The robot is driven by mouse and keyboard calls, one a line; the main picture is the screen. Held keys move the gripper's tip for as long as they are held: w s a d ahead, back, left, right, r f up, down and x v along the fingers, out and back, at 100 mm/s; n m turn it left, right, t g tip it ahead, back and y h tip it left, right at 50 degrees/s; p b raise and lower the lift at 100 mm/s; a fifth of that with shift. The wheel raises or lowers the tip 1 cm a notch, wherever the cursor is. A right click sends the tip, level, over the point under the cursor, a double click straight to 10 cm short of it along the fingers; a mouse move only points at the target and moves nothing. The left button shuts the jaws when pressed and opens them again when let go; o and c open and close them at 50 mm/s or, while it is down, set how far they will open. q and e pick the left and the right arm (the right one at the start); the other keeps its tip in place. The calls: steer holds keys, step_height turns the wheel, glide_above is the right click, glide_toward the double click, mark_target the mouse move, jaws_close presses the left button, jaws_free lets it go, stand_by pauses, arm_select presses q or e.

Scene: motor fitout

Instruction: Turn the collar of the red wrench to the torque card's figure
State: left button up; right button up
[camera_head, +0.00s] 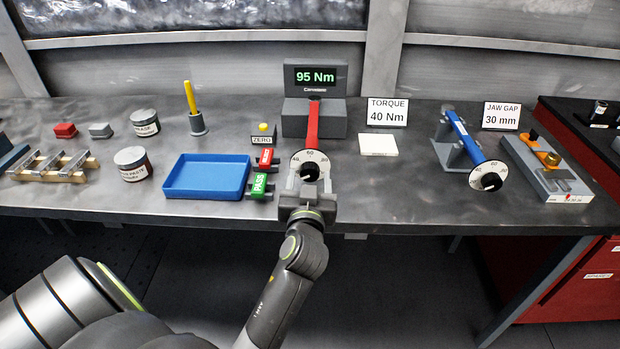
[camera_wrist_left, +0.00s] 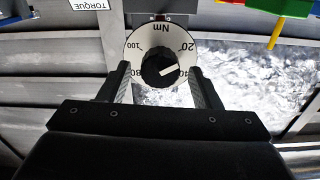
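The red wrench (camera_head: 313,122) rests in the grey tester (camera_head: 328,118), whose screen (camera_head: 315,77) reads 95 Nm. Its white dial faces me, with a black collar (camera_wrist_left: 158,73) at the centre. In the left wrist view the collar's white mark points right, between 20 and 40; the exact figure is unclear. My left gripper (camera_head: 308,182) is at the dial, its fingers on either side of the collar with a gap showing, so it is open. The torque card (camera_head: 387,113) reads 40 Nm. My right gripper is out of view.
A blue wrench (camera_head: 465,139) on a stand and a jaw gap card (camera_head: 501,116) are farther right.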

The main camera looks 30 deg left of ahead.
arm_select(q)
steer(key=shift+c, duration=1.2)
steer(key=c, duration=0.6)
steer(key=shift+r+m+p, duration=0.1)
steer(key=shift+m+p, duration=0.45)
steer(key=shift+m, duration=0.45)
steer(key=shift+m+p, duration=0.4)
steer(key=shift+m, duration=0.4)
steer(key=m+p, duration=0.2)
steer(key=m, duration=0.3)
steer(key=shift+w+m+p, duration=0.1)
steer(key=shift+m+p, duration=0.7)
steer(key=shift+m, duration=0.8)
